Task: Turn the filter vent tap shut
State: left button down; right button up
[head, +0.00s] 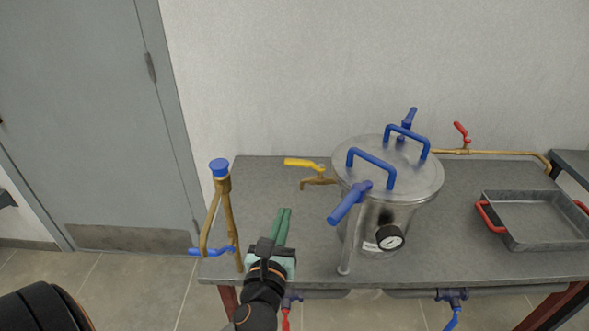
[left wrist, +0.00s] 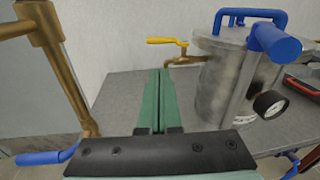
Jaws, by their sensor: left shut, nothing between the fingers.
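The steel filter vessel (head: 385,205) stands on the grey bench and also shows in the left wrist view (left wrist: 225,85). A brass tap (head: 318,182) sticks out of its left side. Its yellow lever (head: 302,163) lies about level, pointing left; it also shows in the left wrist view (left wrist: 168,41). A blue lever (head: 409,122) stands up behind the lid. I cannot tell from its look which of these is the vent tap. My left gripper (head: 285,210), green-fingered, is shut and empty, in front of and below the yellow lever, apart from it (left wrist: 160,72). My right gripper is out of view.
Left of my gripper stands a brass pipe (head: 223,205) with a blue cap and blue lever (head: 210,251). The lid has blue handles (head: 372,165); a gauge (head: 390,237) faces front. A red-handled tray (head: 540,220) is at right. A red-levered tap (head: 461,133) is behind.

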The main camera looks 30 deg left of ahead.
pick_arm(q)
send_near(295, 165)
jog(key=shift+m, duration=0.3)
jog(key=x, duration=0.6)
jog(key=shift+w+a+f+p, duration=0.1)
jog(key=shift+w+a+p, duration=0.05)
jog(key=shift+w+p, duration=0.25)
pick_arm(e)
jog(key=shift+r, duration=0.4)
